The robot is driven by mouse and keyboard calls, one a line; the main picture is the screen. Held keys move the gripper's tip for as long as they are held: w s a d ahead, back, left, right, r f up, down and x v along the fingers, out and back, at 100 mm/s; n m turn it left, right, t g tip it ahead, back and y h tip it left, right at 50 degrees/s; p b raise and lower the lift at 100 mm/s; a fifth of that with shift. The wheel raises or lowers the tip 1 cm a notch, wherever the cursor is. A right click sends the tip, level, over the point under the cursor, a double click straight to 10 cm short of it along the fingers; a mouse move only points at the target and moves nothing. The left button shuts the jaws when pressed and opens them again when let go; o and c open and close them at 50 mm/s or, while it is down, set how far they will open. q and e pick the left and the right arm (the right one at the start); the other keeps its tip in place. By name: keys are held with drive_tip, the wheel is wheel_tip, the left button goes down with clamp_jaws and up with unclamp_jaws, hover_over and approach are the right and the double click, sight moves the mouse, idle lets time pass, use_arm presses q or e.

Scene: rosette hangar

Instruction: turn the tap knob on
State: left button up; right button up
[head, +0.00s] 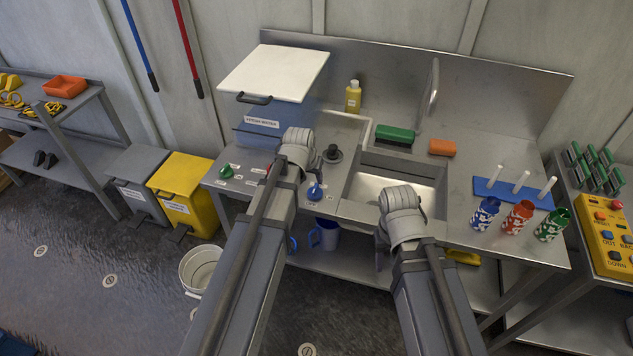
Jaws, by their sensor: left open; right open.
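A steel sink (392,190) is set in the steel counter, with an upright grey tap spout (431,88) behind it. A blue knob (315,191) sits on the counter front left of the sink, and a green knob (226,171) is further left. A red part beside my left arm is partly hidden. I cannot tell by label which knob works the tap. My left gripper (297,150) is above the counter, just above and left of the blue knob in the picture. My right gripper (401,205) is over the sink's front edge. Both are open; their fingertips are largely hidden.
A dark round fitting (332,153) stands left of the sink. A blue box with a white lid (275,72), a yellow bottle (353,96), a green brush (395,134) and an orange sponge (442,147) are behind. Patterned bottles (518,217) stand right of the sink.

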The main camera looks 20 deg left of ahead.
sight(315, 188)
use_arm(q)
drive_tip(key=shift+f, duration=0.15)
drive_tip(key=b+x, duration=0.7)
drive_tip(key=shift+w+f, duration=0.1)
drive_tip(key=shift+f, duration=0.2)
clamp_jaws()
idle(0.4)
